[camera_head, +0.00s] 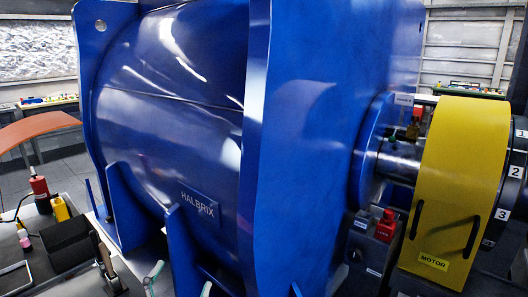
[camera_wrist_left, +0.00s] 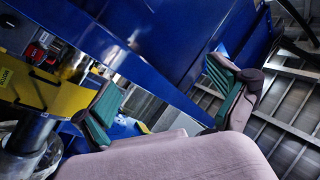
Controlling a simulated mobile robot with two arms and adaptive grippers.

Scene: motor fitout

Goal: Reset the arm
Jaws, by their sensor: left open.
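The large blue motor (camera_head: 175,95) with a HALBRIX plate fills the middle of the head view. Only the fingertips of my left gripper (camera_head: 180,282) show, low in front of the motor's base at the bottom edge. In the left wrist view my left gripper (camera_wrist_left: 165,100) has its two teal-padded fingers spread, with nothing between them. Blue motor surfaces (camera_wrist_left: 150,45) lie beyond the fingers there. Most of the left arm is out of the head view.
A yellow guard (camera_head: 465,150) marked MOTOR covers the shaft (camera_head: 398,162) at the right. A red-topped switch box (camera_head: 385,228) sits below the shaft. At the left, a work surface holds a red bottle (camera_head: 39,187), a yellow container (camera_head: 60,208) and black bins (camera_head: 66,240).

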